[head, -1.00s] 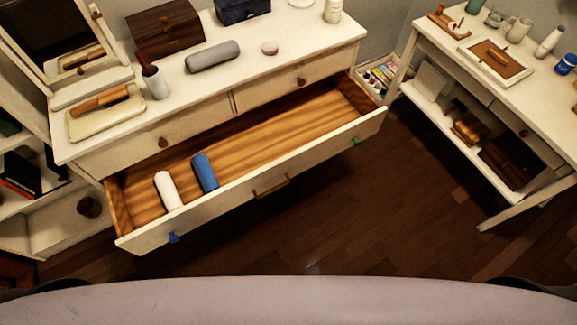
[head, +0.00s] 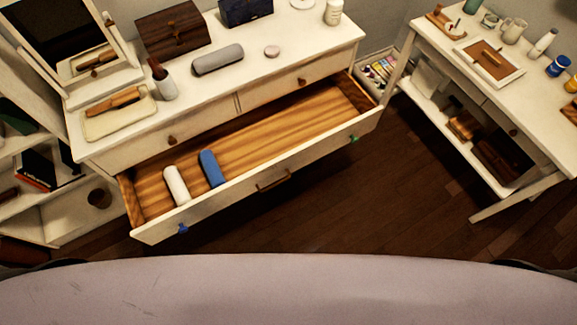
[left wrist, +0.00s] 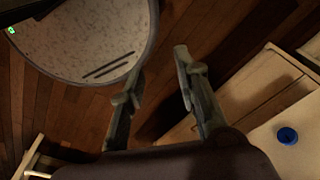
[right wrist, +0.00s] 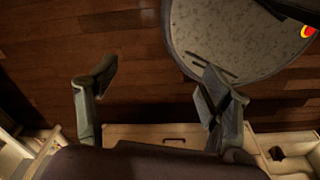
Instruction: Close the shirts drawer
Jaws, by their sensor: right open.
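A long lower drawer (head: 335,149) of the white dresser (head: 222,92) is pulled well out in the head view. Its inside is bare striped wood, with a white roll (head: 177,186) and a blue roll (head: 212,168) lying at the left end. Its front has a brown bar handle (head: 274,181), a blue piece at the left and a green piece at the right. My left gripper (left wrist: 157,78) is open and empty over the floor in the left wrist view. My right gripper (right wrist: 157,76) is open and empty in the right wrist view. Neither gripper shows in the head view.
The dresser top holds a mirror, a wooden box (head: 172,32), a grey case (head: 217,59) and a brush tray. A white side table (head: 540,120) stands at the right; its blue-lidded jar (left wrist: 287,136) shows in the left wrist view. Dark floor (head: 400,190) lies between them, clear.

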